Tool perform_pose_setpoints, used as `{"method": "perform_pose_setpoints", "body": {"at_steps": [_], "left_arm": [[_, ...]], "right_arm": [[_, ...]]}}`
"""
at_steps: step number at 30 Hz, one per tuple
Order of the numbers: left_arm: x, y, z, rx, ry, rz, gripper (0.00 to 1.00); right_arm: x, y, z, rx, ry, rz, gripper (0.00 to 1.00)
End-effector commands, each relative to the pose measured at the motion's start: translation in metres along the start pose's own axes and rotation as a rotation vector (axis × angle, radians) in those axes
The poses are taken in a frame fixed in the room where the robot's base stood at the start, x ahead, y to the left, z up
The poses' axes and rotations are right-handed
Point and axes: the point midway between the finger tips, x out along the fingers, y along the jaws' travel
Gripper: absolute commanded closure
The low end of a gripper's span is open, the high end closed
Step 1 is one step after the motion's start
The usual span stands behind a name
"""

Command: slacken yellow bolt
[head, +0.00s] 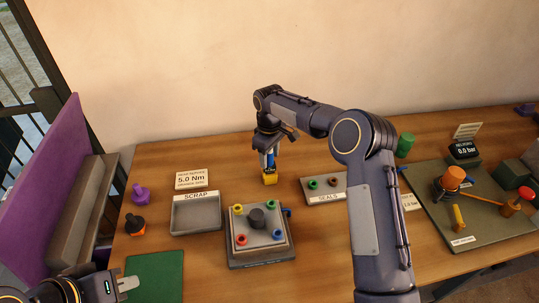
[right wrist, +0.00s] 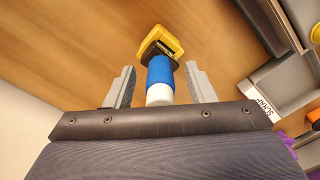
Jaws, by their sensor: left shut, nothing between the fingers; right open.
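The yellow bolt (head: 238,209) sits at the far left corner of a square plate (head: 259,244) that also bears green, red and blue bolts around a dark central knob. A tool with a yellow body (head: 269,178) and blue handle stands upright on the table behind the plate. My right gripper (head: 269,152) is over it, pointing down. In the right wrist view, the open fingers (right wrist: 160,70) are on either side of the blue handle (right wrist: 160,72), with gaps visible. My left gripper (head: 128,284) is at the bottom left, shut and empty, near the green mat.
An empty scrap tray (head: 196,228) is left of the plate, with a 5.0 Nm card (head: 193,179) behind it. A seals tray (head: 315,197) is to the right. A purple object (head: 140,194) and an orange-black one (head: 135,225) stand left. A pressure rig board (head: 475,227) fills the right.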

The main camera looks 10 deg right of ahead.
Motion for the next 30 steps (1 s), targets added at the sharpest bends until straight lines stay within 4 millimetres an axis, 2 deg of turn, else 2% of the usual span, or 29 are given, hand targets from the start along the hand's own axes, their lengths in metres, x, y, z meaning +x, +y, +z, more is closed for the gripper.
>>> {"method": "perform_pose_setpoints", "body": {"at_steps": [5,12,18,30], "left_arm": [[0.003,-0.001,0.001,0.0,0.0,0.0,1.0],[0.009,-0.004,0.004,0.0,0.0,0.0,1.0],[0.01,-0.005,0.005,0.0,0.0,0.0,1.0],[0.01,-0.004,0.005,0.0,0.0,0.0,1.0]], "right_arm": [[-0.01,0.001,-0.001,0.0,0.002,0.002,0.51],[-0.051,0.0,-0.001,0.001,0.003,0.002,0.51],[-0.074,0.0,0.0,0.0,0.001,0.002,0.51],[-0.078,0.0,0.0,0.0,0.0,0.0,0.51]]}}
